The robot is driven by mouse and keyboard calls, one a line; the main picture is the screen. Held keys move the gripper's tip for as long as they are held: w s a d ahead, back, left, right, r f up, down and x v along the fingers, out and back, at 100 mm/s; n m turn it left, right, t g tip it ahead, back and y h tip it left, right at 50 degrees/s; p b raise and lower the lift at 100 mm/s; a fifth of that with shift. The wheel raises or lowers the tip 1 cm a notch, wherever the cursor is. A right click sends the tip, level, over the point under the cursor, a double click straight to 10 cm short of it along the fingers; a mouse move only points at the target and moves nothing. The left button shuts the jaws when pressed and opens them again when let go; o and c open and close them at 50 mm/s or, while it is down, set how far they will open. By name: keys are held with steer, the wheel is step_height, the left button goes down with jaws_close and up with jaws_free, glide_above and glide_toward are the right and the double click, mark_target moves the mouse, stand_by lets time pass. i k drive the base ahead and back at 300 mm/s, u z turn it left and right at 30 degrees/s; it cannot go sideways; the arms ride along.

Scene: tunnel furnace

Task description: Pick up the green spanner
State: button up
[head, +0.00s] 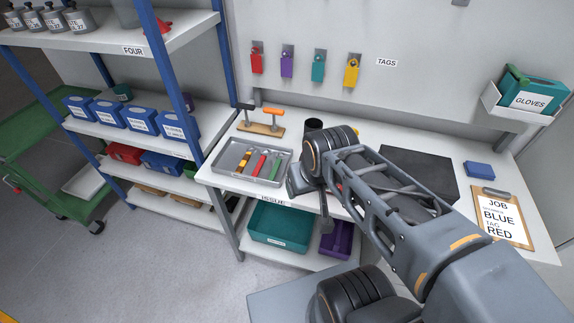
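A grey tray (229,165) sits on the left part of the white workbench, with several slim tools lying in it. The green tool at the right (275,165) looks like the green spanner, though it is small in view. A red-handled tool (260,164) lies to its left, and a yellow and orange tool (244,160) lies further left. My gripper (325,212) is to the right of the tray, by the bench's front edge, pointing down. Nothing is seen held in it. My wrist hides part of it, and its finger gap does not show.
A dark cup (314,124) and a wooden stand with tools (262,127) stand behind the tray. A black mat (425,170), blue box (478,170) and clipboard (502,215) lie to the right. A blue-post shelf (170,60) borders the left. Teal (280,226) and purple (337,240) bins sit below.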

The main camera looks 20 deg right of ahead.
mark_target(275, 167)
steer(key=k, duration=1.2)
steer(key=u, duration=0.75)
steer(key=i, duration=1.45)
steer(key=z, duration=0.9)
